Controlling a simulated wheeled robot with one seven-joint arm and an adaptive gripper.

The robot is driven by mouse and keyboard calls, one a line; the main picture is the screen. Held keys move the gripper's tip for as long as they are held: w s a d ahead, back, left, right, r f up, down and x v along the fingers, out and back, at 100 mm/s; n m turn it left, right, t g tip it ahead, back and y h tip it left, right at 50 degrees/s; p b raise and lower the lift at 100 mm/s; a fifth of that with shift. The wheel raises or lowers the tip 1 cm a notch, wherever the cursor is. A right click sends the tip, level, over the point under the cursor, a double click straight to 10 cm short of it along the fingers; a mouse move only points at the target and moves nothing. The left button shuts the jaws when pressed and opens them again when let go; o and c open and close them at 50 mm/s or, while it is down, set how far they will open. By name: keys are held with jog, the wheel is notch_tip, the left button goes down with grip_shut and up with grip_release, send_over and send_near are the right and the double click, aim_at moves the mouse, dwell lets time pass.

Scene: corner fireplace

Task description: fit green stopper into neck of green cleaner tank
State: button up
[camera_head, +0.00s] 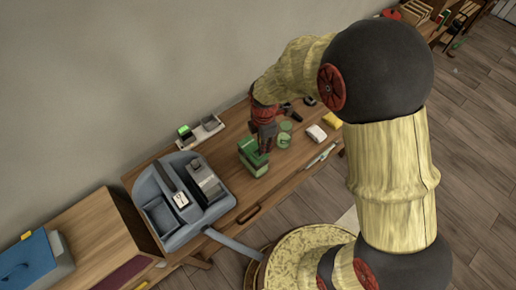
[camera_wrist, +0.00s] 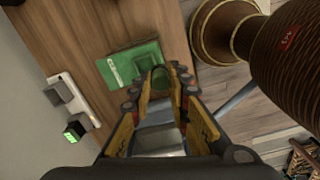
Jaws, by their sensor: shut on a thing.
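The green cleaner tank (camera_head: 251,160) stands on the wooden table below my gripper. In the wrist view its top (camera_wrist: 125,67) shows with a pale label on the left side. My gripper (camera_head: 264,147) points down and is shut on the green stopper (camera_wrist: 160,79), which shows between the fingertips in the wrist view. The stopper overlaps the right part of the tank in that view. The tank's neck is hidden behind the stopper and fingers, and I cannot tell whether the stopper touches it.
A blue-grey caddy (camera_head: 154,189) with devices stands left of the tank. A white tray (camera_head: 211,131) with a green-topped item lies behind, near the wall. A green cup (camera_head: 284,139), a white object (camera_head: 317,132), a yellow sponge (camera_head: 331,119) and a long tool (camera_head: 321,156) lie to the right.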

aim_at(258, 155)
jog(key=f, duration=0.1)
jog(key=w+a+f, duration=0.1)
jog(key=w+f, duration=0.1)
jog(key=shift+w+a+f, duration=0.15)
jog(key=shift+a+f, duration=0.05)
jog(key=shift+a, duration=0.1)
jog(key=shift+f, duration=1.4)
jog(key=shift+f+b, duration=0.2)
jog(key=shift+b, duration=0.1)
jog(key=o, duration=0.8)
jog(key=shift+r, duration=0.15)
notch_tip(258, 155, up, 12)
jog(key=shift+r+p, duration=0.15)
jog(key=shift+p, duration=0.35)
